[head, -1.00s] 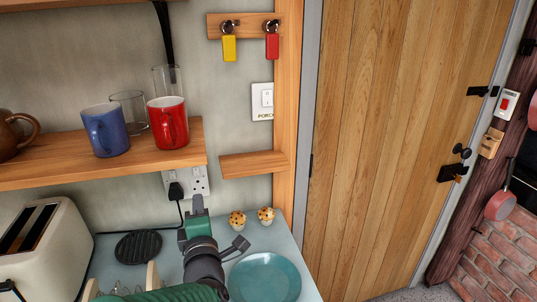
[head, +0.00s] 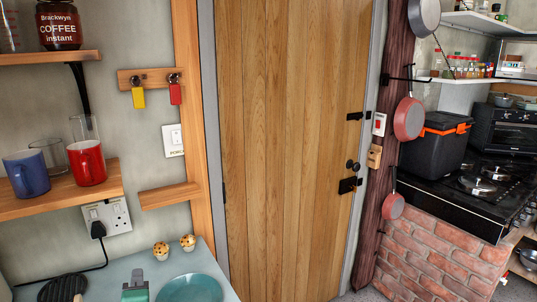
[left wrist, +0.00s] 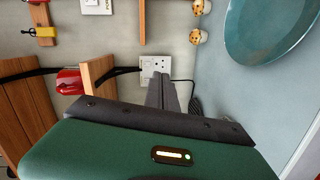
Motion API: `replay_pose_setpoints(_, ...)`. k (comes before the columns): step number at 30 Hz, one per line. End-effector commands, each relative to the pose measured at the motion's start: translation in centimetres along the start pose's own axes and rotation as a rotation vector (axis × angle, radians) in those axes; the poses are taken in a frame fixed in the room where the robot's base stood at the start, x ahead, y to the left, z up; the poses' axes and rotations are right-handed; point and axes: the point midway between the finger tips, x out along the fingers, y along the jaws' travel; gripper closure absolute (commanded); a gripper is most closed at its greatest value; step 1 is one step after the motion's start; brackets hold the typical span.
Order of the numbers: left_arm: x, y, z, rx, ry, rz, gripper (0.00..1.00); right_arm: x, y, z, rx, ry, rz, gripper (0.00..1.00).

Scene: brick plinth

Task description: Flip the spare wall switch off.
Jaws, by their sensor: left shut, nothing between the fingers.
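Two wall switches show in the head view, and I cannot tell from the pictures which is the spare one. A white rocker switch (head: 174,140) labelled "PORCH" is on the wall left of the door frame. A white switch with a red rocker (head: 379,124) is on the dark post right of the door. My left gripper (head: 135,288) is at the bottom edge over the counter, well below and apart from both. In the left wrist view its dark fingers (left wrist: 163,92) are shut and empty, with part of a white switch plate (left wrist: 97,6) at the top. My right gripper is not in view.
A wooden ledge (head: 168,196) juts out below the porch switch. A shelf (head: 60,198) with mugs and a socket (head: 107,215) are at the left. The counter holds muffins (head: 161,250) and a teal plate (head: 190,290). The wooden door (head: 285,150) is shut.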

Motion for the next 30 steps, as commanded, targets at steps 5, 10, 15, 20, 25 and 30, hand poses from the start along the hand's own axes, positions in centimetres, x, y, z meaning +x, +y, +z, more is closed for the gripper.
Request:
replay_pose_setpoints(5,-1.0,-2.6,3.4,0.239,-0.172,-0.129,1.0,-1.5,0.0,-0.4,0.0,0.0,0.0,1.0)
replay_pose_setpoints(10,-4.2,-7.2,6.6,0.579,-0.428,-0.281,1.0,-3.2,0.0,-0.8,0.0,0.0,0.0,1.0)
replay_pose_setpoints(15,-10.5,-13.1,7.7,1.019,-0.801,-0.439,1.0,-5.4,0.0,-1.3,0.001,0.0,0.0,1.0)
replay_pose_setpoints(20,-17.2,-17.4,5.5,1.376,-1.163,-0.541,1.0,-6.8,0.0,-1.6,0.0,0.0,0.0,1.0)
replay_pose_setpoints(25,-19.2,-18.8,4.4,1.473,-1.277,-0.565,1.0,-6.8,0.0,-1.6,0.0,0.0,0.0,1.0)
replay_pose_setpoints(30,-19.1,-18.8,4.4,1.472,-1.275,-0.564,1.0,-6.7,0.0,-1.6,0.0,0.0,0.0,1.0)
